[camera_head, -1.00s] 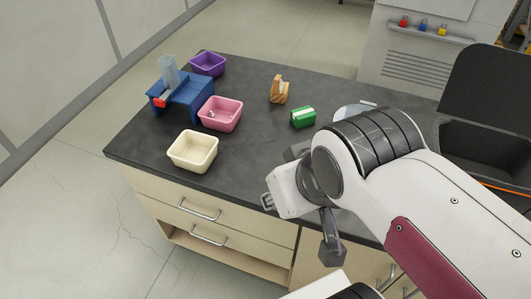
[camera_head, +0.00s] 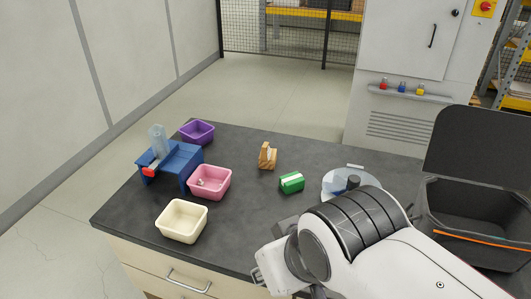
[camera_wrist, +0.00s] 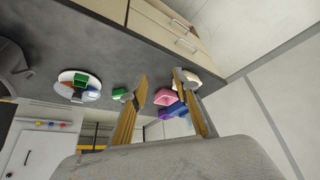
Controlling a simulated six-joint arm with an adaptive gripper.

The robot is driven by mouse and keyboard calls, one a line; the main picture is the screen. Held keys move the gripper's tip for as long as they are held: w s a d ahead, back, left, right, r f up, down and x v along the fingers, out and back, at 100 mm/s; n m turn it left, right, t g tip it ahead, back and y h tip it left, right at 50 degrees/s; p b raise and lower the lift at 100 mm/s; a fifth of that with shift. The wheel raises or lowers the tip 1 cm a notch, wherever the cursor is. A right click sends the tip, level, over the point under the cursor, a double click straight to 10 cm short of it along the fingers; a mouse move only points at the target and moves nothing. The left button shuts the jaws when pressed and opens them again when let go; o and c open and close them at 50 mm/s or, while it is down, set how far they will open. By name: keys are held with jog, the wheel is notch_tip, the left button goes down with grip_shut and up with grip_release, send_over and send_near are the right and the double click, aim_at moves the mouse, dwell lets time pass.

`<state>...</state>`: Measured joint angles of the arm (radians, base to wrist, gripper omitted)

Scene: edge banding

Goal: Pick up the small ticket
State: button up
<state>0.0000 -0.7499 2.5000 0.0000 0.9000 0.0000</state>
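I cannot make out a ticket for certain. A small wooden holder (camera_head: 267,157) with a pale piece in its top stands at the middle back of the dark bench. A green block (camera_head: 291,183) with a white band lies to its right, and it also shows in the wrist view (camera_wrist: 119,93). My gripper (camera_wrist: 160,76) is open and empty in the wrist view, its two fingers apart, with the bench beyond them. In the head view my wrist is at the bench's front edge and the fingers are out of sight.
A blue stand (camera_head: 175,164) with a clear tube and red part is at left. Purple (camera_head: 197,132), pink (camera_head: 210,183) and cream (camera_head: 182,222) bins stand around it. A round clear dish (camera_head: 337,184) is partly behind my arm. A black bin (camera_head: 476,220) is at right.

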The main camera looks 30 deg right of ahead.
jog(key=shift+o, duration=0.6)
jog(key=shift+w, duration=0.1)
jog(key=w+d+r+m+t, duration=0.1)
jog(key=w+r+t, duration=0.2)
jog(key=w, duration=1.5)
jog(key=w+d+r+m+t, duration=0.15)
jog(key=w+t, duration=0.25)
jog(key=w, duration=1.4)
jog(key=w+d+f+m+t+h, duration=0.1)
jog(key=w+d+f+m+h, duration=0.1)
jog(key=w+d+f+h, duration=0.4)
jog(key=w+d+f+m+h, duration=0.2)
jog(key=w+d+f+h, duration=0.1)
jog(key=w+d, duration=0.45)
jog(key=d+f+m+h, duration=0.1)
jog(key=d+f+h, duration=0.2)
jog(key=f, duration=0.3)
jog(key=shift+d+g+h, duration=0.4)
jog(key=shift+d, duration=0.5)
jog(key=shift+f+m, duration=0.1)
jog(key=shift+m, duration=0.15)
